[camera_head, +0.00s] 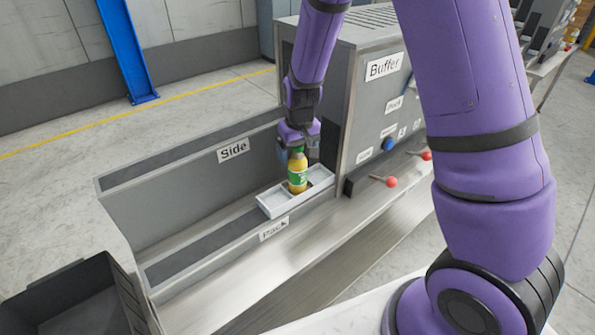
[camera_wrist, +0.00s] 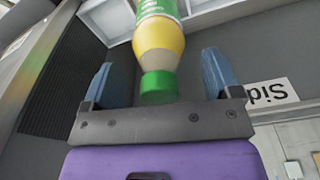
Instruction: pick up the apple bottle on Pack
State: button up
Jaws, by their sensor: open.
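The apple bottle (camera_head: 297,173) is yellow with a green cap and a green label. It stands upright in a white compartmented tray (camera_head: 275,208) on the Pack lane (camera_head: 200,253). My gripper (camera_head: 298,152) is at the bottle's top, pointing down. In the wrist view the bottle (camera_wrist: 158,45) lies between the two blue fingers of my gripper (camera_wrist: 160,78). The fingers are apart, with a gap on each side of the bottle. The bottle's lower part is cut off by the wrist view's upper edge.
The Side wall (camera_head: 190,175) rises behind the lane. The grey Buffer machine (camera_head: 370,110) with red-knobbed levers (camera_head: 391,182) stands just right of the tray. A dark bin (camera_head: 75,300) sits at lower left. The lane left of the tray is clear.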

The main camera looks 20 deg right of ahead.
jog(key=shift+f, duration=0.3)
jog(key=shift+c, duration=0.3)
jog(key=c, duration=1.4)
